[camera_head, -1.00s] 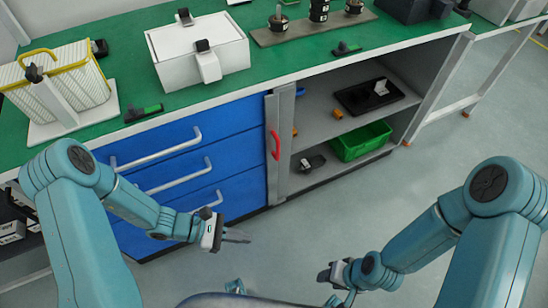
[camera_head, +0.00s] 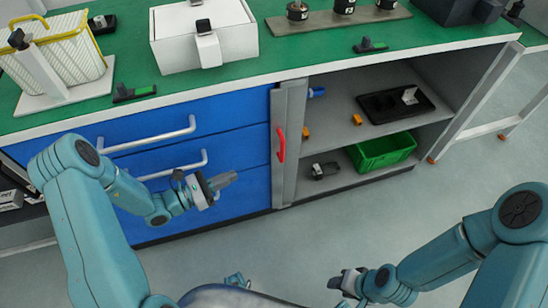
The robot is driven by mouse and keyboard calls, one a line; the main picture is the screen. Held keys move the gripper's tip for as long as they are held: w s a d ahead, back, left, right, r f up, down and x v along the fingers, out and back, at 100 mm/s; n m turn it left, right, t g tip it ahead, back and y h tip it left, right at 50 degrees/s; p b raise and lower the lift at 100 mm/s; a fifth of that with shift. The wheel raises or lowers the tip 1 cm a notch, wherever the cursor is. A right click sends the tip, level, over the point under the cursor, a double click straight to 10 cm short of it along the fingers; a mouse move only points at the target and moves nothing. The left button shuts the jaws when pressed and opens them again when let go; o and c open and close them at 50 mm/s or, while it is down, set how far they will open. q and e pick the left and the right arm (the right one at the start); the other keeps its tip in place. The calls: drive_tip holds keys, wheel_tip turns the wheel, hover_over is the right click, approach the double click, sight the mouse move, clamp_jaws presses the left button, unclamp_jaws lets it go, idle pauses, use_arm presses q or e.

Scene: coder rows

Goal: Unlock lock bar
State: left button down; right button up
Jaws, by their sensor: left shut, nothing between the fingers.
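The lock bar is a grey vertical bar (camera_head: 290,140) at the left edge of the open shelf, beside the blue drawers. A red handle (camera_head: 281,145) sits on its front. My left gripper (camera_head: 232,178) is shut and empty. It appears in front of the blue drawers, to the left of and below the red handle, apart from it. My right gripper (camera_head: 338,282) is low in the picture over the floor, far from the bar; its fingers are too small and turned away to tell their state.
Blue drawers (camera_head: 235,138) with light handles fill the bench's left side. The open shelf holds a green bin (camera_head: 382,152), a black tray (camera_head: 397,105) and small orange parts. A white box (camera_head: 203,38) stands on the green bench top. The floor in front is clear.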

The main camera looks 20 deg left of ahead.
sight(282, 156)
use_arm(q)
drive_tip(key=shift+s, duration=0.1)
drive_tip(key=b+x, duration=0.2)
drive_tip(key=x, duration=1.2)
drive_tip(key=x, duration=0.3)
drive_tip(key=shift+d+f, duration=0.15)
drive_tip(key=shift+d, duration=0.25)
drive_tip(key=shift+s, duration=0.1)
drive_tip(key=shift+a, duration=0.1)
